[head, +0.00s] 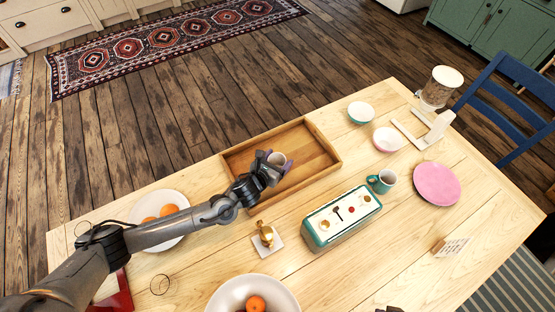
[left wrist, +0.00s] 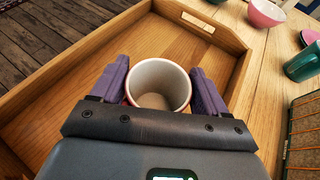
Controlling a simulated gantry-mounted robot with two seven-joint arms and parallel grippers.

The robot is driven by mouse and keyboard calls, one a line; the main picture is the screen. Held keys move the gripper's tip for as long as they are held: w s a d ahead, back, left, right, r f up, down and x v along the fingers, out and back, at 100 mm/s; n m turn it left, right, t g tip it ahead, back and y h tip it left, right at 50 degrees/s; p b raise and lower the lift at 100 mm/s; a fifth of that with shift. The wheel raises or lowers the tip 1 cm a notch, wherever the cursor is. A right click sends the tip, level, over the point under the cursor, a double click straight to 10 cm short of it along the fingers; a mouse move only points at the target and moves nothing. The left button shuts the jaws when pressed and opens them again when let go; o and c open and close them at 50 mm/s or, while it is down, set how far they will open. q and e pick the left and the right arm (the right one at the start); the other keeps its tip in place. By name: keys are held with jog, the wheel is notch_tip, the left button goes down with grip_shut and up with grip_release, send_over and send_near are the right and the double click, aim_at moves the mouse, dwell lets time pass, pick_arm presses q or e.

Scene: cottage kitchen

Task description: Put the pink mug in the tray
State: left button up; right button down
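The wooden tray (head: 324,142) lies on the table with a cutout handle in its end wall. My left gripper (head: 274,164) reaches over the tray. In the left wrist view its purple fingers (left wrist: 160,90) stand on both sides of the mug (left wrist: 158,84) and appear to press on it. I look into the mug's pale, open top; only a little of its reddish outside shows. The mug also shows in the head view (head: 277,158), within the tray's outline. Whether its base touches the tray floor is hidden. My right gripper is not clearly in view.
A teal-sided box (head: 341,218), a teal mug (head: 381,181) and a pink plate (head: 437,184) stand right of the tray. Two bowls (head: 361,112) (head: 388,139) stand beyond its right end. A fruit plate (head: 158,207) is at left, a fruit bowl (head: 253,294) in front.

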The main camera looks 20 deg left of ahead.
pick_arm(q)
jog(key=o, duration=0.4)
jog(key=shift+r, duration=0.2)
jog(key=shift+s+a+r+p, duration=0.1)
jog(key=shift+s+r+p, duration=0.3)
jog(key=shift+p, duration=0.4)
jog(key=shift+p+v, duration=4.6)
jog(key=shift+v, duration=0.85)
jog(key=shift+f, duration=0.2)
